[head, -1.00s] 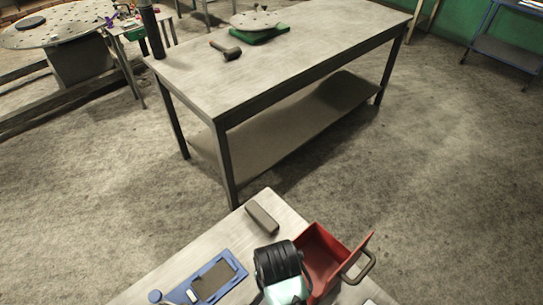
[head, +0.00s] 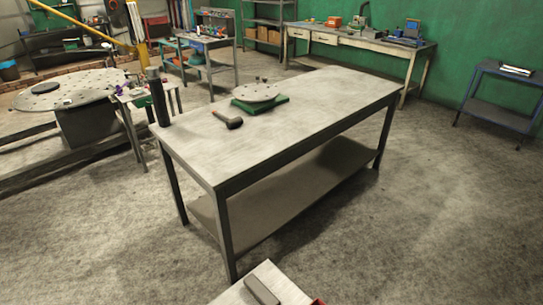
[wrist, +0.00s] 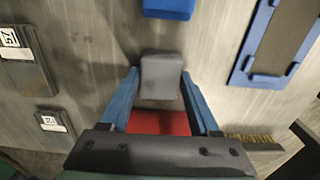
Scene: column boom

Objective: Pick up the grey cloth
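In the wrist view, a smooth grey piece with rounded edges (wrist: 161,76), which looks like the folded grey cloth, lies between the fingers of my gripper (wrist: 160,74). The two blue fingers stand apart, one on each side of it, with the tips close to its edges. I see no clear squeeze on it. A red surface (wrist: 160,122) shows just below the grey piece, between the fingers. My gripper is out of the head view, and I cannot make out the cloth there.
In the wrist view, a blue tray (wrist: 240,70) is at right, a blue object (wrist: 168,8) at top, and labelled dark items (wrist: 28,62) at left. The head view shows a bench corner with a grey block (head: 262,290) and a large table (head: 300,115) beyond.

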